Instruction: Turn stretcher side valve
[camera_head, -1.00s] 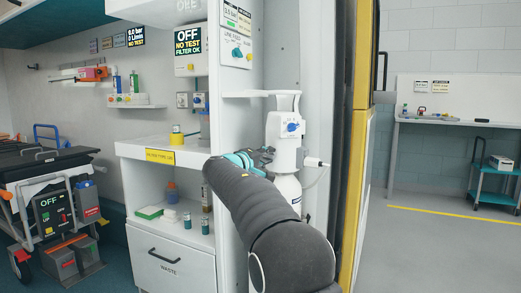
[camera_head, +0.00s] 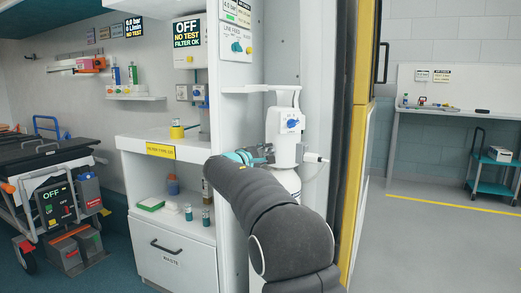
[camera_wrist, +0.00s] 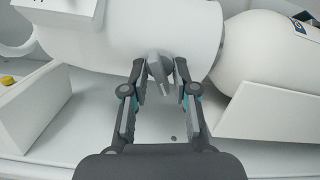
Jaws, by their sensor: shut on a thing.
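A white valve head (camera_head: 285,128) with a blue knob (camera_head: 292,123) sits on a white cylinder (camera_head: 288,181) in the narrow bay. In the wrist view the white valve body (camera_wrist: 150,32) lies across the top, with a small grey lever (camera_wrist: 158,74) sticking out. My gripper (camera_wrist: 160,76) has a finger on each side of this lever and is shut on it. In the head view my gripper (camera_head: 258,156) reaches the left side of the valve head. My arm hides the lower cylinder and the lever is not clear there.
A white cabinet (camera_head: 170,248) with shelves of small bottles stands to the left. A stretcher (camera_head: 50,158) is at the far left. The yellow door edge (camera_head: 358,180) is close on the right of the bay. The grey floor (camera_head: 430,250) beyond is open.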

